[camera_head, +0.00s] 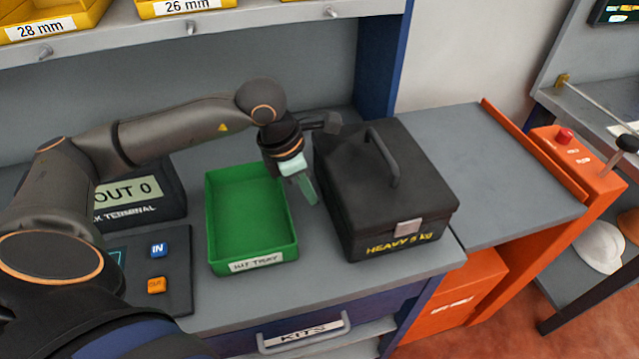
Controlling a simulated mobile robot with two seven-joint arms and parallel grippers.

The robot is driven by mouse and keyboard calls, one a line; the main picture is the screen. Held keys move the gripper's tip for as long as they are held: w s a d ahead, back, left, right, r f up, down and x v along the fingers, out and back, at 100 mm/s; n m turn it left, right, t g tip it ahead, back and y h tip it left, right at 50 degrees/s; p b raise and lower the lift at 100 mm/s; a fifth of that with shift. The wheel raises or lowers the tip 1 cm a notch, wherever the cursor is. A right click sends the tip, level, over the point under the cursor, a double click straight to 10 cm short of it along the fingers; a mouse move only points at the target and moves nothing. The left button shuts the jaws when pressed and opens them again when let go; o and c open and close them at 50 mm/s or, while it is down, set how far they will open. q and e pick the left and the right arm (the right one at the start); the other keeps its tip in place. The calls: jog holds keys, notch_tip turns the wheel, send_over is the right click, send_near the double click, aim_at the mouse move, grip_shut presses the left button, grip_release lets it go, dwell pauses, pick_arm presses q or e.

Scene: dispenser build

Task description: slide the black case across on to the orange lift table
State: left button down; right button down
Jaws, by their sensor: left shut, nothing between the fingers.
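The black case (372,205) stands upright on the right end of the grey workbench (345,286), handle up, with "HEAVY 5 kg" on its front. The orange lift table (478,172) adjoins the bench on the right, its grey top bare with an orange lip along the far right edge. My left gripper (308,190) is shut and empty, pointing down between the green tray and the case's left side. I cannot tell whether it touches the case. My right gripper is not in view.
A green kit tray (240,215) lies left of the gripper. A terminal (140,195) and a button panel (150,270) are further left. A shelf with yellow bins (50,18) overhangs the back. A red knob and lever (627,143) are on the lift table's right side.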

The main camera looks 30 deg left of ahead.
pick_arm(q)
jog(key=shift+w+d, duration=0.65)
jog(key=shift+w, duration=0.2)
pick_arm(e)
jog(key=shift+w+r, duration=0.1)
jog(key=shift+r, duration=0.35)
